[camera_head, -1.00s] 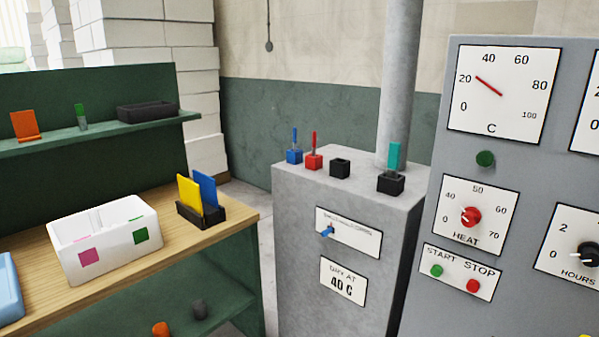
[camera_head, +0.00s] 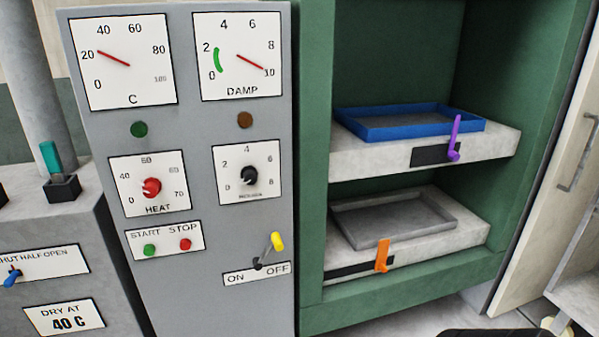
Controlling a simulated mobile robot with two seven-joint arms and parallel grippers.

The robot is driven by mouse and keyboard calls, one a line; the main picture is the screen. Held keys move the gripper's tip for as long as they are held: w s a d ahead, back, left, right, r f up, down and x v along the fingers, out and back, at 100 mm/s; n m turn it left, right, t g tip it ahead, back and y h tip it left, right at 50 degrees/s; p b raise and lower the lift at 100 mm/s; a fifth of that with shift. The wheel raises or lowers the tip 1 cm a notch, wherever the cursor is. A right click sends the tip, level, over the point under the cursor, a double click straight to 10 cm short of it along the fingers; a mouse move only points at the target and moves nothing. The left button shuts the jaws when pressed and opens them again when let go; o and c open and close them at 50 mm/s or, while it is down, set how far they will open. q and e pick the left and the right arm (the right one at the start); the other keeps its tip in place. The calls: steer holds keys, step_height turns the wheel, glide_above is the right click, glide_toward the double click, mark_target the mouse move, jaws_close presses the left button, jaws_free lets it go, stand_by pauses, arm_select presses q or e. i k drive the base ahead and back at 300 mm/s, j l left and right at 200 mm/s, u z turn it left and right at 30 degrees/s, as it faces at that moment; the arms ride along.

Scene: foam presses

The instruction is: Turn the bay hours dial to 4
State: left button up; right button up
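The hours dial (camera_head: 248,176) is a black knob on a white plate marked 0, 2, 4, 6, 8. It sits on the grey control panel (camera_head: 215,240), right of the red heat knob (camera_head: 152,187) and below the damp gauge. The lettering under it is too small to read clearly here. A pale mark on the knob seems to face the lower left, near 0, but it is small. Neither of my grippers is in view.
Below the dial is a yellow-tipped ON/OFF lever (camera_head: 271,246), with START and STOP buttons (camera_head: 167,246) to its left. A green press cabinet (camera_head: 313,200) stands at right, with a blue tray (camera_head: 365,130) and a grey tray (camera_head: 350,236).

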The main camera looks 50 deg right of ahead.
mark_target(249, 174)
steer(key=z, duration=1.3)
